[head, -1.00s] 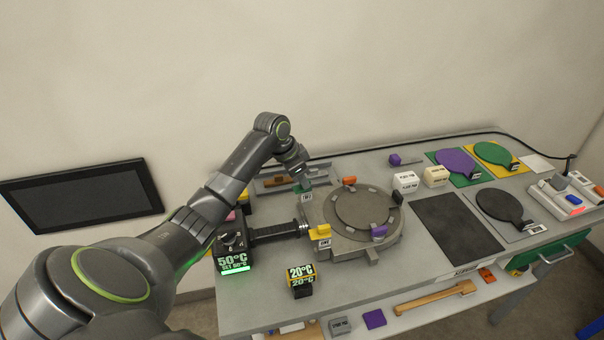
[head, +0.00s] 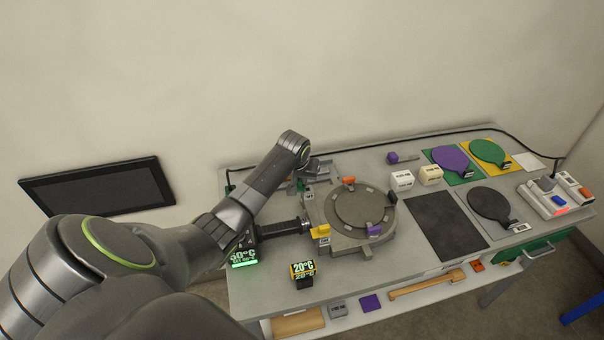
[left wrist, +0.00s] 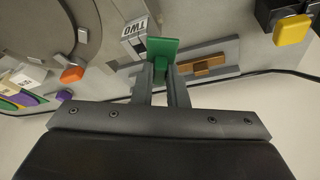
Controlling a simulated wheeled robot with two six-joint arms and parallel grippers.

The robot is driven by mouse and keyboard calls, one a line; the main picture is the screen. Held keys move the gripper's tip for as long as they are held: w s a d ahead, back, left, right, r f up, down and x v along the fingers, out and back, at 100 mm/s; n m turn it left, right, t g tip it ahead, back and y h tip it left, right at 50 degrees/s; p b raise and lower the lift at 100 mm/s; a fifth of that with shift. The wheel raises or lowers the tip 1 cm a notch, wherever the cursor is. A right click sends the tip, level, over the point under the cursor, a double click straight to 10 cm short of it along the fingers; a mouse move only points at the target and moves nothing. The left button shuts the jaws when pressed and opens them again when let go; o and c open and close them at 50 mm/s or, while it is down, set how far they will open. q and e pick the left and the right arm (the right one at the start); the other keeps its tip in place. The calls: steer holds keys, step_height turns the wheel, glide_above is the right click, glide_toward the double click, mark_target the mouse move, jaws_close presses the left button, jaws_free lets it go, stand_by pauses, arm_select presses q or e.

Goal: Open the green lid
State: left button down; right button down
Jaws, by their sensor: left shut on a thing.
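The green lid (left wrist: 162,48) is a small flat green flap beside a block labelled "TWO" (left wrist: 136,42) in the left wrist view. In the head view the green piece (head: 300,185) shows small at the back left edge of the round grey fixture (head: 355,207), partly covered by my arm. My left gripper (left wrist: 164,70) is shut on the green lid, with one finger on each side of it. In the head view the fingers are mostly hidden behind my wrist. My right gripper is not in view.
Yellow (head: 320,231), orange (head: 349,180) and purple (head: 374,230) pieces sit around the fixture. A grey tray with a brown bar (left wrist: 205,66) lies beside the green lid. A dark mat (head: 447,227) lies to the right.

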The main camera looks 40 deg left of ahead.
arm_select(q)
steer(key=n, duration=0.2)
steer(key=n+y, duration=0.1)
steer(key=n, duration=0.1)
steer(key=n+g+y, duration=0.1)
steer(key=n, duration=0.1)
steer(key=shift+s+a+r, duration=0.1)
steer(key=shift+s+a, duration=0.1)
steer(key=shift+a, duration=0.2)
steer(key=shift+n, duration=0.3)
steer(key=c, duration=1.4)
jaws_free()
steer(key=shift+c, duration=0.2)
